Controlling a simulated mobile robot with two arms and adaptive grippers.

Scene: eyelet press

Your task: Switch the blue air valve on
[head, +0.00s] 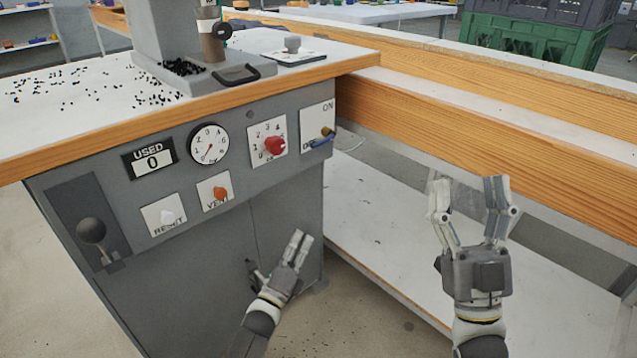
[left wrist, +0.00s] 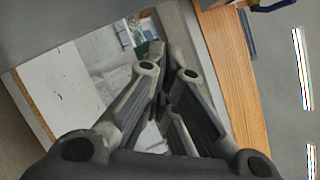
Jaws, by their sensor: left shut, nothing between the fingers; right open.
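The blue air valve (head: 318,143) is on the right end of the grey press front in the head view, on a white plate (head: 319,118) marked ON at its top. Its blue lever lies roughly sideways across the lower lettering, below a brass fitting (head: 327,132). In the left wrist view a blue piece, probably the lever (left wrist: 272,5), shows at the top edge. My left gripper (head: 298,238) is shut and empty, below the valve and apart from it, in front of the cabinet. My right gripper (head: 468,184) is open and empty, off to the right.
The panel also has a red knob (head: 274,146), a gauge (head: 208,144), an orange vent button (head: 219,193), a white reset button (head: 167,216) and a black lever (head: 92,231). The wooden table edge (head: 190,108) overhangs the panel. A wooden rail (head: 480,138) runs to the right.

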